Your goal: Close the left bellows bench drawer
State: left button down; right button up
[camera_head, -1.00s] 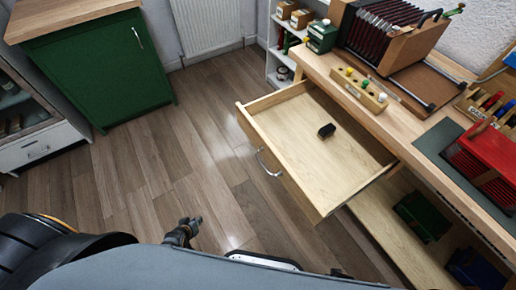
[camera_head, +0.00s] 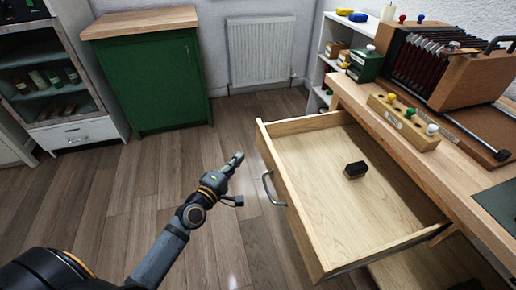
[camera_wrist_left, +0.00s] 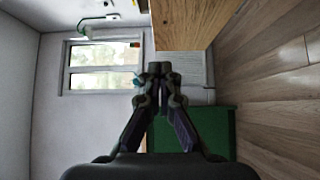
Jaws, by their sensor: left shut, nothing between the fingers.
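The left bellows bench drawer (camera_head: 335,195) is pulled well out of the wooden bench (camera_head: 440,165). A small black block (camera_head: 355,170) lies inside it. The drawer's metal handle (camera_head: 270,188) is on its front face. My left gripper (camera_head: 237,160) is shut and empty, in front of the drawer and to the left of the handle, apart from it. The left wrist view shows the shut fingers (camera_wrist_left: 160,72), with a wooden surface (camera_wrist_left: 190,25) beyond them at the top. My right gripper is not in view.
A bellows instrument (camera_head: 430,65) and a block with coloured knobs (camera_head: 403,122) stand on the bench top. A green cabinet (camera_head: 155,80) and a radiator (camera_head: 260,50) are at the back. The floor (camera_head: 130,205) left of the drawer is clear.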

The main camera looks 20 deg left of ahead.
aim_at(264, 140)
pick_arm(q)
jog(key=shift+w+d, duration=0.75)
jog(key=shift+w, duration=0.55)
jog(key=shift+w+d, duration=0.7)
jog(key=shift+w, duration=0.65)
jog(key=shift+w+d, duration=0.75)
jog(key=shift+w, duration=0.55)
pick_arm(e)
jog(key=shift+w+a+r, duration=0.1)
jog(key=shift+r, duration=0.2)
pick_arm(q)
jog(key=shift+w, duration=0.1)
